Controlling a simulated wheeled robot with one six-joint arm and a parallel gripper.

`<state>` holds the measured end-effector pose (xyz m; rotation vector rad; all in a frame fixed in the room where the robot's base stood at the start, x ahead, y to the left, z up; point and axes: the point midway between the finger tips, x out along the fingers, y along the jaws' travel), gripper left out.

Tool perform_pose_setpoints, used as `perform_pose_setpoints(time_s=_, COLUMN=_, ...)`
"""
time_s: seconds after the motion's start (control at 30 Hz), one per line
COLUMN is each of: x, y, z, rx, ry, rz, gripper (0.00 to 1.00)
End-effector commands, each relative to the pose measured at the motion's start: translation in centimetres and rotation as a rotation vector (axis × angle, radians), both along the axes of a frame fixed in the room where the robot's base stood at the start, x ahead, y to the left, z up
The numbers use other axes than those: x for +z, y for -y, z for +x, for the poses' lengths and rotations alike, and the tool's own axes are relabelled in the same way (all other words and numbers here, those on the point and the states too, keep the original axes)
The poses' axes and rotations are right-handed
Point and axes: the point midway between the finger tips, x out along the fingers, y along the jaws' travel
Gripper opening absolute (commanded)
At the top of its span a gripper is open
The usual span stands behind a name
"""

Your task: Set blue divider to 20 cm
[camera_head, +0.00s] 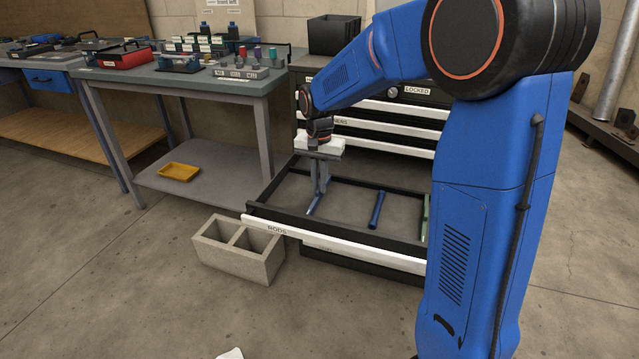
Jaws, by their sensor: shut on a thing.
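The open drawer (330,239) has a white front with dark lettering and dark side walls. A slim blue bar, the blue divider (314,205), lies front to back in its left part. My gripper (320,189) reaches down into the drawer from above, with its grey fingers shut on this bar. The fingers hide part of the bar. A second, darker blue bar (376,210) lies apart from it near the drawer's middle. A green bar (425,217) shows at the right, partly hidden by my arm. I see no readable distance scale.
A concrete block (238,251) stands on the floor by the drawer's left front corner. The cabinet (385,126) has closed drawers behind. A workbench (185,85) with bins and small parts stands left, with a yellow tray (179,172) on its lower shelf. Floor in front is mostly clear.

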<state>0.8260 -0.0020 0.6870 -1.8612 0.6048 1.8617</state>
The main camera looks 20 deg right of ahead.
Motion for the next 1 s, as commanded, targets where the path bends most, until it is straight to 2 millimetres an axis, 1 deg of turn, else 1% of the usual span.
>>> perform_pose_setpoints(time_s=0.17, x=0.1, y=0.5, z=-0.3, rx=-0.001, ry=0.001, rz=0.000, gripper=0.00)
perform_pose_setpoints(time_s=0.27, x=0.1, y=1.5, z=-1.0, rx=-0.003, ry=0.001, rz=0.000, gripper=0.00)
perform_pose_setpoints(time_s=0.4, x=0.1, y=3.4, z=-2.4, rx=-0.004, ry=0.001, rz=0.000, gripper=0.00)
perform_pose_setpoints(time_s=0.5, x=0.0, y=4.3, z=-3.1, rx=-0.002, ry=0.001, rz=-0.001, gripper=0.00)
perform_pose_setpoints(time_s=0.8, x=0.0, y=4.5, z=-3.2, rx=0.000, ry=0.001, rz=-0.001, gripper=0.00)
perform_pose_setpoints(time_s=0.83, x=0.0, y=4.5, z=-3.2, rx=0.000, ry=0.001, rz=-0.001, gripper=0.16)
perform_pose_setpoints(time_s=0.87, x=0.0, y=4.5, z=-3.2, rx=0.000, ry=0.001, rz=-0.001, gripper=0.23)
perform_pose_setpoints(time_s=0.9, x=0.0, y=4.5, z=-3.2, rx=0.000, ry=0.001, rz=-0.001, gripper=0.28)
perform_pose_setpoints(time_s=1.0, x=0.0, y=4.5, z=-3.2, rx=0.000, ry=0.000, rz=0.000, gripper=0.28)
